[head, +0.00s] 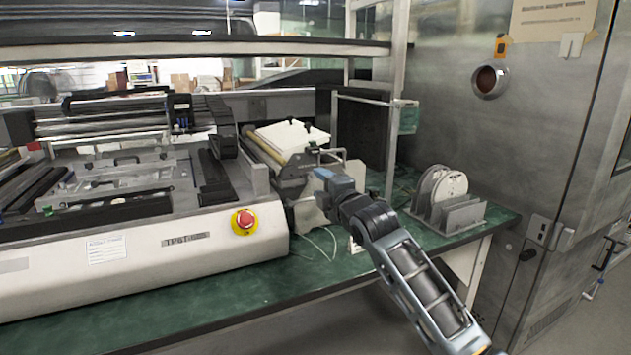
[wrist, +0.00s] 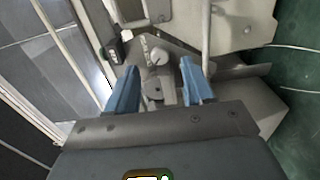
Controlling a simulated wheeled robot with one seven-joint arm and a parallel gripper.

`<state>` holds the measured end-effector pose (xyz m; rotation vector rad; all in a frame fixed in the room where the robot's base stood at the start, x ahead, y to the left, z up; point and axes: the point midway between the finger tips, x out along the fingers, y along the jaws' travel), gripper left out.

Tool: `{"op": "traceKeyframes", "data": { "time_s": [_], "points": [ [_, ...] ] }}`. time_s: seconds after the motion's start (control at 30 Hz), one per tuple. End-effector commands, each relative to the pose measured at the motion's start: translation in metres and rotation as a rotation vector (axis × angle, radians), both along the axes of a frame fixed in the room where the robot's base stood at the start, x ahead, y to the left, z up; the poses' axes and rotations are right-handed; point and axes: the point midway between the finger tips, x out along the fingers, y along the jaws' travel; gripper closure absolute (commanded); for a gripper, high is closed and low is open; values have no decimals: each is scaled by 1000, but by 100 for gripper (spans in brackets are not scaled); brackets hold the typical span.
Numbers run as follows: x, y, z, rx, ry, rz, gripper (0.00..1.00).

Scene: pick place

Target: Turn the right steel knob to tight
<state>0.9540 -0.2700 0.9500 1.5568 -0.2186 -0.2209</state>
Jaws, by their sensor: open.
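My gripper (head: 322,178) is at the right end of the printing machine, in front of its feeder mechanism (head: 296,170). In the wrist view its two blue fingers (wrist: 159,68) are apart with nothing held between them. A small round pale metal knob (wrist: 158,56) shows just beyond the fingertips, roughly between them, on a grey bracket. The fingers do not appear to touch it. I cannot tell whether it is the right steel knob or how tight it is. In the head view my gripper and arm cover this area, and I cannot make the knob out.
A red emergency button (head: 244,221) sits on the machine's front. A rack with white discs (head: 450,187) stands on the green bench (head: 499,217) to the right. A metal post (head: 393,150) rises behind my gripper. A steel cabinet (head: 545,120) closes off the right.

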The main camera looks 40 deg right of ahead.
Motion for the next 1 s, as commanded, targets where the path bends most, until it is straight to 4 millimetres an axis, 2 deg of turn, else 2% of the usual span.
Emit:
{"op": "traceKeyframes", "data": {
  "time_s": [0.1, 0.3, 0.67, 1.0],
  "points": [
    [19, -4, 1, -1, -1, 2, 48],
    [36, -10, 0, 1, -1, 0, 48],
    [40, -11, 0, 3, -2, 0, 49],
    [40, -11, 0, 3, -2, 0, 82]
  ]
}}
